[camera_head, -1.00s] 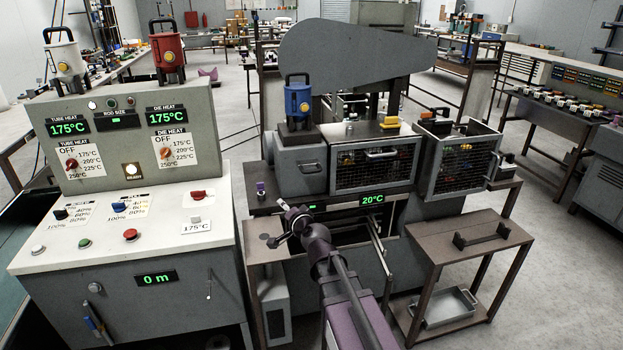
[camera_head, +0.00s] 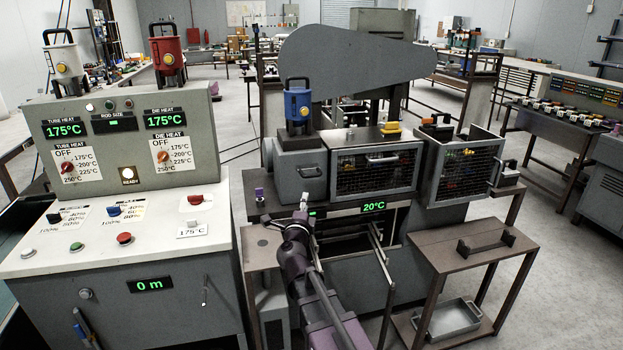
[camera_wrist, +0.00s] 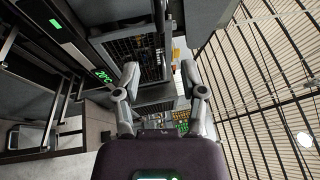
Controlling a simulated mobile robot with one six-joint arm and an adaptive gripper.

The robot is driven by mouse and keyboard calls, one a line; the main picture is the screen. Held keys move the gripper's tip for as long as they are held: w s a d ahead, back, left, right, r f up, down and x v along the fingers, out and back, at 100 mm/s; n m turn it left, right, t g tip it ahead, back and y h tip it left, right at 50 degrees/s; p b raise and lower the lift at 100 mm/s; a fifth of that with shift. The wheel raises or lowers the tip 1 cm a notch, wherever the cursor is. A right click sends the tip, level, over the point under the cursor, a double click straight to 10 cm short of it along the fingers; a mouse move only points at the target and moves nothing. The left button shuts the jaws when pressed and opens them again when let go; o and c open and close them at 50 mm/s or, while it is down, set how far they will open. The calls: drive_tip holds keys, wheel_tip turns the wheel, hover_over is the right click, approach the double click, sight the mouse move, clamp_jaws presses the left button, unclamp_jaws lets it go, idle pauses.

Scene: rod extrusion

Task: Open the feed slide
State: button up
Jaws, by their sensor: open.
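The extrusion machine stands ahead of me in the head view. A small purple knob (camera_head: 259,194) sits on the ledge left of this block. I cannot tell for certain which part is the feed slide. My gripper (camera_head: 301,208) is in front of the ledge, below the feed block. In the wrist view my gripper (camera_wrist: 158,75) is open, with nothing between its fingers.
A mesh guard (camera_head: 376,168) with a yellow piece on top stands right of the feed block, beside a second mesh box (camera_head: 462,170). The green 20°C display (camera_head: 373,206) is below. The control console (camera_head: 125,235) is at left. A side table (camera_head: 475,245) is at right.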

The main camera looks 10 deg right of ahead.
sight(311, 177)
drive_tip(key=p+x, duration=0.2)
drive_tip(key=x, duration=1.2)
drive_tip(key=shift+s, duration=0.1)
idle(0.3)
clamp_jaws()
